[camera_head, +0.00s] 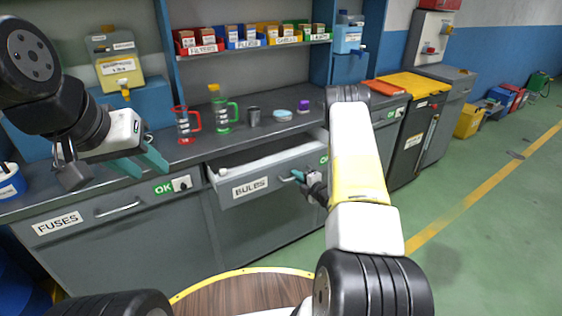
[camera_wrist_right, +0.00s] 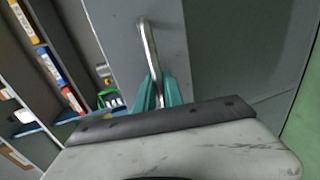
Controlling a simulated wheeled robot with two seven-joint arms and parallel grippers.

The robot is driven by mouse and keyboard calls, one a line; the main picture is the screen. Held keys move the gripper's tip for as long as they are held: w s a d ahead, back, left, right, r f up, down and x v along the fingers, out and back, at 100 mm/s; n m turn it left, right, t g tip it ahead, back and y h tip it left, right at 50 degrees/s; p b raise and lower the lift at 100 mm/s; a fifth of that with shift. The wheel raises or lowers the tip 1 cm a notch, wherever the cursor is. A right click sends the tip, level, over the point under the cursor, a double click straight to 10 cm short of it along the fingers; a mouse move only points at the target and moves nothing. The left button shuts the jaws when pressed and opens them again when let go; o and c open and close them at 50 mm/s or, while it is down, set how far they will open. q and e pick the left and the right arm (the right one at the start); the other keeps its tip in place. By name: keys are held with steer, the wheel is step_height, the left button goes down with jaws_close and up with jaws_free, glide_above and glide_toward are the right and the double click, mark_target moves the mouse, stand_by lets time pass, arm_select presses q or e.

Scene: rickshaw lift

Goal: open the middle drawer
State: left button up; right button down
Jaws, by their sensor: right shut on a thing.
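The middle drawer (camera_head: 264,177), labelled BULBS, is pulled partly out of the grey workbench, and its open top shows. My right gripper (camera_head: 299,177) is at the right part of the drawer's front, shut on the drawer's handle. In the right wrist view the teal fingers (camera_wrist_right: 158,93) close around the metal handle (camera_wrist_right: 149,42). My left gripper (camera_head: 141,165) hangs empty over the left part of the counter, its teal fingers apart.
The left drawer (camera_head: 88,222), labelled FUSES, is closed. Shelf bins (camera_head: 243,41) hang above. Green floor (camera_head: 470,215) is free at the right.

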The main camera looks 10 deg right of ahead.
steer(key=f+v, duration=0.1)
steer(key=v, duration=0.7)
steer(key=shift+s+f, duration=0.25)
steer(key=shift+f, duration=0.15)
steer(key=c, duration=1.7)
jaws_free()
steer(key=shift+c, duration=0.2)
steer(key=v, duration=0.7)
steer(key=shift+s+d, duration=0.15)
steer(key=shift+s, duration=0.15)
steer(key=shift+r, duration=0.1)
